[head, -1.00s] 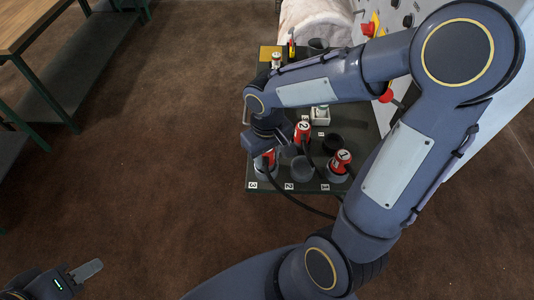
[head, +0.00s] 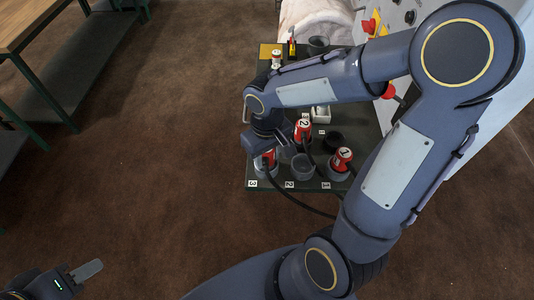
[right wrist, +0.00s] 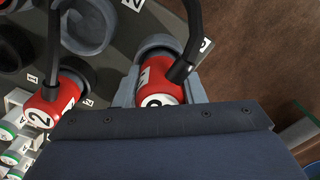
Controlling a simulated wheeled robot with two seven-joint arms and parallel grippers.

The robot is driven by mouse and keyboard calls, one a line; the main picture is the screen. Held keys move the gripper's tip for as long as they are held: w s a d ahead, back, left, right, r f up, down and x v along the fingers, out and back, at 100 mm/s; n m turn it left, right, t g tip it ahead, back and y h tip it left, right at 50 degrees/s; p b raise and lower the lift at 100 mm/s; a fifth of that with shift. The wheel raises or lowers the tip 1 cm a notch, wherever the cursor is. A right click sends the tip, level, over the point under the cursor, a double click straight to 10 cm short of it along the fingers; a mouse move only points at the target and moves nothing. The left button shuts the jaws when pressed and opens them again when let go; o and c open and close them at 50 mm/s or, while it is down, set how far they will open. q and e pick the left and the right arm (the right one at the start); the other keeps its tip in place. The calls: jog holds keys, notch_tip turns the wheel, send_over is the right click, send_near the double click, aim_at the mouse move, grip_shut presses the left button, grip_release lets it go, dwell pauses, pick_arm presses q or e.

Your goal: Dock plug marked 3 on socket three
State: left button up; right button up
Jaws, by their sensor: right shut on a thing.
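My right gripper (right wrist: 157,92) is shut on a red plug (right wrist: 158,82) with a white, partly hidden number label and a black cable. The plug's far end is at a grey round socket (right wrist: 158,45), beside the tag 3 (right wrist: 205,45). Whether it is fully seated I cannot tell. In the head view the plug (head: 268,157) and socket three (head: 262,171) show at the table's front left corner, partly hidden by my right gripper (head: 262,152). My left gripper (head: 88,270) is at the bottom left, far from the table; its opening is unclear.
The dark table (head: 270,187) also holds plug 2 (head: 303,130), an open grey socket (head: 302,167) behind tag 2, and plug 1 (head: 342,157) at the socket by tag 1. Cables cross the front edge.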

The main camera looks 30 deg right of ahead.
jog(key=shift+f, duration=0.2)
jog(key=o, duration=0.8)
notch_tip(320, 180, up, 11)
jog(key=p, duration=0.8)
jog(key=shift+p, duration=0.4)
jog(key=shift+s+d+r, duration=0.1)
jog(key=shift+s+r, duration=0.1)
jog(key=shift+s, duration=0.05)
jog(key=s+r+m+t+y, duration=0.1)
jog(key=s+t, duration=0.1)
jog(key=s, duration=0.1)
jog(key=s+r+t+y+b, duration=0.1)
jog(key=s+r, duration=0.1)
jog(key=s, duration=0.2)
jog(key=s+a+r+m+t+y+b, duration=0.1)
jog(key=s+r+t, duration=0.1)
jog(key=s, duration=0.2)
jog(key=shift+s+a+r+m+t+y, duration=0.1)
jog(key=shift+m+t+y, duration=0.2)
jog(key=shift+y, duration=0.1)
